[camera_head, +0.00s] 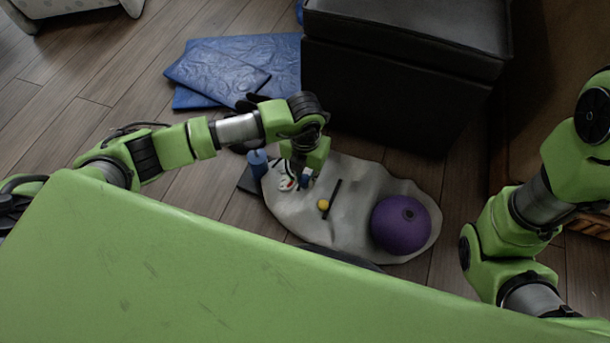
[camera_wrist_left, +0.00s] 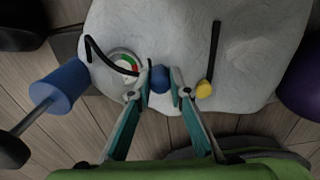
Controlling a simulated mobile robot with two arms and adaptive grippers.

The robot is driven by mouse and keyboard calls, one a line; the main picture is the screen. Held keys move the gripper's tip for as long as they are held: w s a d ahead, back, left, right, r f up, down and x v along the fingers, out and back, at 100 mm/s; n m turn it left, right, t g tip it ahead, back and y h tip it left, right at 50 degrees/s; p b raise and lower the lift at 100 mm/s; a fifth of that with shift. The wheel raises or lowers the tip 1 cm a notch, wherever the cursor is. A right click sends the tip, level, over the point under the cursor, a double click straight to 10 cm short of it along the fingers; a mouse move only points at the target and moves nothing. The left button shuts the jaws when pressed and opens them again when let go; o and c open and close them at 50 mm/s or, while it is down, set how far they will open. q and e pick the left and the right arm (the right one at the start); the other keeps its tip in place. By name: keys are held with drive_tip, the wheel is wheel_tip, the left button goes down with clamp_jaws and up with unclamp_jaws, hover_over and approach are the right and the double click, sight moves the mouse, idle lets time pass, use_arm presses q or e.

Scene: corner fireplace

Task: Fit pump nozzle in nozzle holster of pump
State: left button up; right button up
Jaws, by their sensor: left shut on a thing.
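My left gripper (camera_head: 303,180) points down over the pale mat and is shut on a small blue rounded piece, apparently the pump nozzle (camera_wrist_left: 160,78). In the left wrist view the piece sits between the two fingertips (camera_wrist_left: 160,88). A thin black hose (camera_wrist_left: 100,54) curves toward the left fingertip. A round gauge (camera_wrist_left: 127,62) with red and green marks lies just left of the fingers. A blue cylinder (camera_wrist_left: 60,86) on a grey rod, apparently part of the pump, stands further left; it also shows in the head view (camera_head: 258,162). I cannot make out the nozzle holster.
A purple ball (camera_head: 400,224) rests on the pale mat (camera_head: 345,170). A dark ottoman (camera_head: 390,95) stands behind; a folded blue sheet (camera_head: 220,70) lies back left.

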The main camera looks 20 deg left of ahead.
use_arm(q)
drive_tip(key=shift+f+b, duration=0.3)
drive_tip(key=shift+f, duration=0.3)
drive_tip(key=o, duration=1)
drive_tip(key=shift+o, duration=0.2)
